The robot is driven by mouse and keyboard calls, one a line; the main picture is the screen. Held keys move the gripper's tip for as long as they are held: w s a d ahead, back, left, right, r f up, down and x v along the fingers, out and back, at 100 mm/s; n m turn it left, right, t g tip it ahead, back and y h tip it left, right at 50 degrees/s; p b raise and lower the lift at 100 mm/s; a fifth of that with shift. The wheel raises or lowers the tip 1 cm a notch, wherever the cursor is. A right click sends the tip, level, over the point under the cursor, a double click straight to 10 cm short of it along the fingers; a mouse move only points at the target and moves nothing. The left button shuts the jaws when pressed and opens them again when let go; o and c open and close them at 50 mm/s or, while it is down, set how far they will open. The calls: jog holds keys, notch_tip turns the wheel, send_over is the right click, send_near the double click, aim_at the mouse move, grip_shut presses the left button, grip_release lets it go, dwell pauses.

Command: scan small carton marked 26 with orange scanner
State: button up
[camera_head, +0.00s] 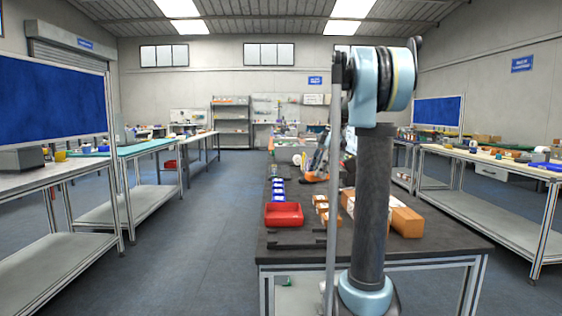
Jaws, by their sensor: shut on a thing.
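The orange scanner (314,177) shows above the far middle part of the dark workbench (290,256), left of my upright arm link. My gripper (321,158) appears as a small tilted shape just above the scanner and is shut on it. The grip is small and partly hidden behind my arm. Several small cartons (322,207) lie on the bench left of my arm. A larger brown carton (406,222) lies to its right. The number 26 cannot be read on any of them.
A red tray (284,224) sits near the bench's left edge, with a row of blue-and-white boxes (278,190) behind it. Dark bars (290,245) lie at the front. Side workbenches stand left (50,177) and right (480,158). The floor (190,250) on the left is clear.

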jog(key=w+a+r+m+t+y, duration=0.1)
jog(key=w+a+r+m+y, duration=0.1)
jog(key=a, duration=0.5)
jog(key=w+a+r+m+y, duration=0.1)
jog(key=w+a+r+y, duration=0.1)
jog(key=a, duration=0.5)
jog(key=shift+m, duration=0.3)
jog(key=shift+s+a+f, duration=0.1)
jog(key=shift+a+f, duration=0.05)
jog(key=shift+f, duration=1.6)
jog(key=shift+s+a+f, duration=0.1)
jog(key=shift+a+f, duration=0.05)
jog(key=shift+f, duration=1.6)
notch_tip(320, 180, up, 12)
